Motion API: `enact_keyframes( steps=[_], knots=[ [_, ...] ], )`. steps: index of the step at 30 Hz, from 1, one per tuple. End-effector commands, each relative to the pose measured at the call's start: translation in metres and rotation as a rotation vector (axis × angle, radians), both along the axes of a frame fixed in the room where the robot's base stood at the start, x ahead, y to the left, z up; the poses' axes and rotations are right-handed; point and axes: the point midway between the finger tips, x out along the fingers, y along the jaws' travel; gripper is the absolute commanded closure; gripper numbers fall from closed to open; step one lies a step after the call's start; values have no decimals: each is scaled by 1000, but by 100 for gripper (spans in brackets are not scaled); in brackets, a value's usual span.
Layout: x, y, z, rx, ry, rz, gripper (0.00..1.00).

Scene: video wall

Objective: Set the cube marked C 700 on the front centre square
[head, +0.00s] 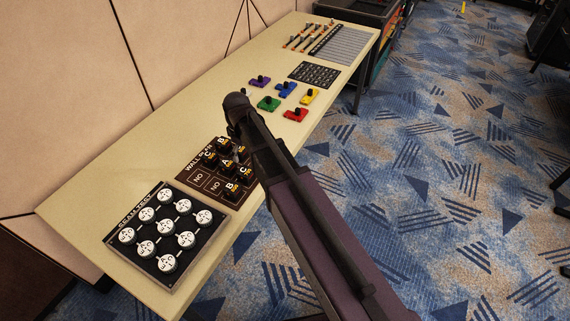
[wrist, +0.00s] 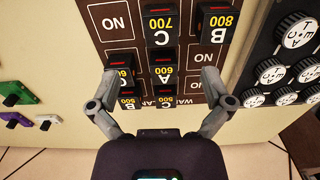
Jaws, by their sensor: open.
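The cube marked C 700 (wrist: 160,28) is black with a red strip and sits on the brown board (wrist: 182,88), in the middle column of the row farthest from the board's title; the wrist view shows it upside down. In the head view it appears to be the C cube (head: 243,172) beside my arm. My gripper (wrist: 165,73) is open, its fingers spread on either side of the A 600 cube (wrist: 162,62), with C 700 beyond the fingertips. I see no cube gripped. My arm hides part of the board in the head view.
A B 800 cube (wrist: 214,28) stands beside C 700, and B 500 (wrist: 126,100) and C 500 (wrist: 164,98) are nearer the title. A panel of round white buttons (head: 165,228) and coloured switches (head: 285,90) flank the board. Bare table (head: 120,180) lies along the wall.

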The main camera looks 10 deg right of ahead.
Motion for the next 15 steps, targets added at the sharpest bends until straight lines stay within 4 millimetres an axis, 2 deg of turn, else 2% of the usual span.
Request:
enact_keyframes(
  steps=[5, 11, 15],
  knots=[
    [-17, -30, 0, -1, 0, -107, 0],
    [-53, -90, 0, -3, 0, -359, 0],
    [-85, -133, 0, -3, -1, -567, 0]
  ],
)
